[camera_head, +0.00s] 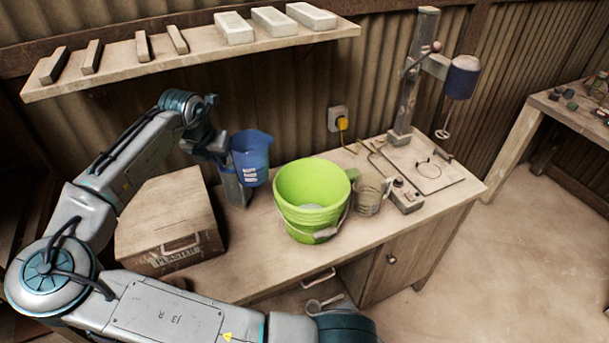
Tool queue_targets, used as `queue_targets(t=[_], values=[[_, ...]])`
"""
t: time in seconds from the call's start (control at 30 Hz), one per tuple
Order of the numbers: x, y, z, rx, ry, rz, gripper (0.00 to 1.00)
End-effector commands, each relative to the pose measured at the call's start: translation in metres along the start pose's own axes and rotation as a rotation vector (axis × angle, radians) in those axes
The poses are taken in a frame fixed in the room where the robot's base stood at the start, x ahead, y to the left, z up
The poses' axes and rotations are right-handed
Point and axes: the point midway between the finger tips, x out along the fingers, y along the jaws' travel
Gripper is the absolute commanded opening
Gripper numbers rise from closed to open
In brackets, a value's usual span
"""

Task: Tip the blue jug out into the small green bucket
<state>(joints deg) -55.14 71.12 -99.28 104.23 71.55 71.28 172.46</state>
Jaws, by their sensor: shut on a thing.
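The blue jug (252,158) is upright and held in the air to the left of the green bucket, above the bench. My gripper (229,152) is at the left side of the jug and shut on it; the fingertips are mostly hidden by the jug. The green bucket (309,190) stands upright on the bench with its light handle hanging at the front. Something pale shows at the bottom inside it. The jug's contents cannot be seen.
A wooden box marked PLASTER (168,222) stands left of the bucket. A clear measuring cup (369,196) stands close on its right. A press stand (410,90) rises at the bench's back right. A shelf (200,55) with several blocks hangs above my arm.

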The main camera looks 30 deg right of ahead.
Motion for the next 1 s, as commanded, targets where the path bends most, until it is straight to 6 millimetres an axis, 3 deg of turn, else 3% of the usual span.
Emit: queue_targets(t=[0.57, 1.0], values=[[0.059, 0.001, -0.025, 0.001, 0.001, 0.001, 0.0], [0.061, 0.001, -0.028, 0.011, -0.006, -0.002, 0.0]])
